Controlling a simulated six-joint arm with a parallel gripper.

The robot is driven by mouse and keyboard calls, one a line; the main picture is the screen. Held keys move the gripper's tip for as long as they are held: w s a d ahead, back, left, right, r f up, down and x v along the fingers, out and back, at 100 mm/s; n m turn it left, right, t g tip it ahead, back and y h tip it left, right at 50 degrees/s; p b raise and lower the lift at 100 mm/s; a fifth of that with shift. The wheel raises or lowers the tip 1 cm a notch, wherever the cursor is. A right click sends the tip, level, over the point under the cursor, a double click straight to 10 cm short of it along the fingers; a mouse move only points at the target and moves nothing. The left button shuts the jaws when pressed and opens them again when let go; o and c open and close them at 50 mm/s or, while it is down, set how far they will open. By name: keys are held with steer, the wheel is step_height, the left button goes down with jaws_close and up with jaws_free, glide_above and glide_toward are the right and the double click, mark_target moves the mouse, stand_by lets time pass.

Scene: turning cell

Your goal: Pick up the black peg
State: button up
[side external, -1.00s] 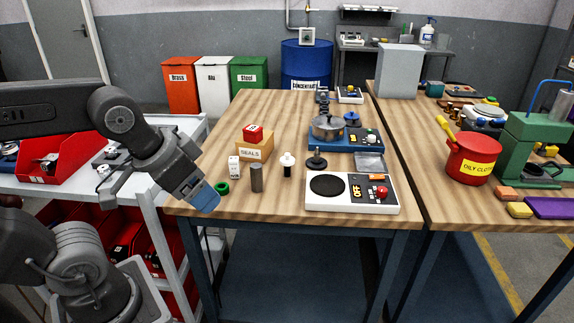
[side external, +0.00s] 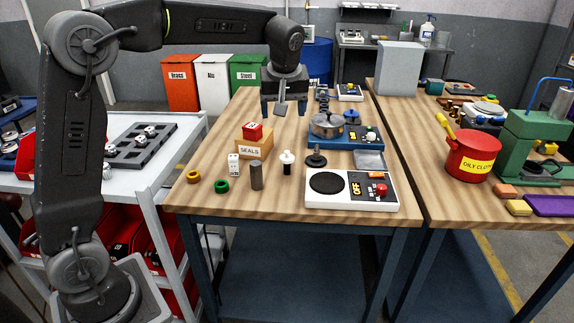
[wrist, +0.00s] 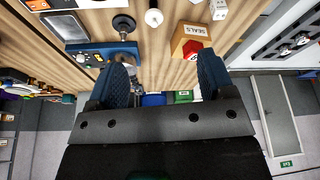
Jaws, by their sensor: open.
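Near the peg are a white-topped peg (side external: 287,158), a grey cylinder (side external: 256,176), a white appliance (side external: 340,203) and a blue hot plate (side external: 318,140) with a pot. Bare wood lies behind the box.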

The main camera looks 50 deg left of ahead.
steer(key=w+a+f+n+g+y, duration=0.1)
steer(key=w+a+f+n+g, duration=0.1)
steer(key=w+a+f+n, duration=0.45)
steer(key=m, duration=0.2)
glide_above(287, 151)
steer(key=d, duration=0.2)
steer(key=shift+n, duration=0.25)
steer(key=f, duration=0.7)
steer(key=shift+s+a+f, duration=0.2)
steer(key=shift+f, duration=0.05)
steer(key=shift+d+x, duration=0.15)
steer(key=shift+x, duration=1.4)
steer(key=shift+d+x, duration=0.1)
steer(key=shift+x, duration=1.45)
steer(key=shift+w, duration=0.15)
steer(key=c, duration=1)
steer(key=shift+c, duration=0.4)
